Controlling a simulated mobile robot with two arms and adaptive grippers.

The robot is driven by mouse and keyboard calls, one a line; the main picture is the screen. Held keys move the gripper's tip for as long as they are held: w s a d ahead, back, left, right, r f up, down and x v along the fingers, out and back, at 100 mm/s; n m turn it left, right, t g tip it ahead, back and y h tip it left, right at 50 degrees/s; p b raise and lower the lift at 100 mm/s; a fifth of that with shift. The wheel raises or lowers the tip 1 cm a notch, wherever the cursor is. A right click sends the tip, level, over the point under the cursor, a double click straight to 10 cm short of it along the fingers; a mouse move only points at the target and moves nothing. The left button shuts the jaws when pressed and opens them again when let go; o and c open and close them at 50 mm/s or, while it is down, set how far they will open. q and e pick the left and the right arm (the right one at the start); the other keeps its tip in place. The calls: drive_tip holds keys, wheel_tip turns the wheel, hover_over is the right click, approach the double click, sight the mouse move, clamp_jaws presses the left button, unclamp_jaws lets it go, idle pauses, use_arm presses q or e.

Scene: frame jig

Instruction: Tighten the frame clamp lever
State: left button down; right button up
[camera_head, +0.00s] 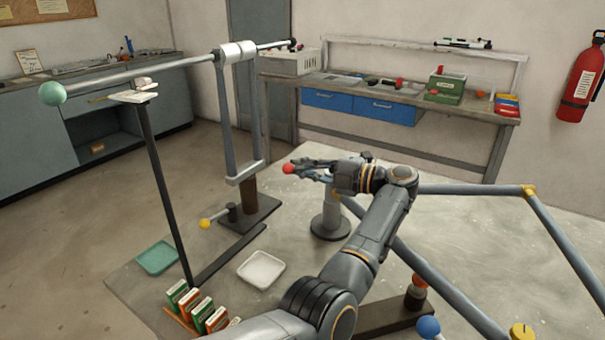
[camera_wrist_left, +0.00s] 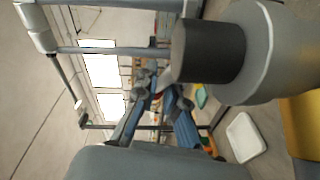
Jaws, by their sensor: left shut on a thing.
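My left gripper (camera_head: 307,171) reaches in over a grey post (camera_head: 330,224) that stands on the table. It is shut on the clamp lever, whose red ball knob (camera_head: 289,169) shows just past the fingertips; the fingers hide most of the lever. In the left wrist view the blue-grey fingers (camera_wrist_left: 160,108) point away beside a dark cylinder (camera_wrist_left: 208,51) on a wide grey round part (camera_wrist_left: 252,50). The grey tube frame (camera_head: 460,189) with a yellow joint runs to the right behind my arm. My right gripper is not in view.
A tall stand (camera_head: 257,205) with a long tube and a yellow-knobbed lever (camera_head: 206,224) is left. A white tray (camera_head: 261,270), a green tray (camera_head: 157,256) and small boxes (camera_head: 200,310) lie in front. Red (camera_head: 420,281) and blue (camera_head: 428,327) knobs stand lower right.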

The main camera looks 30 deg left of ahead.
use_arm(q)
drive_tip(key=shift+f, duration=0.1)
idle(0.3)
drive_tip(key=c, duration=1.4)
unclamp_jaws()
drive_tip(key=d, duration=0.7)
drive_tip(key=shift+w+d+r, duration=0.2)
drive_tip(key=shift+d+r, duration=0.05)
drive_tip(key=shift+d, duration=0.05)
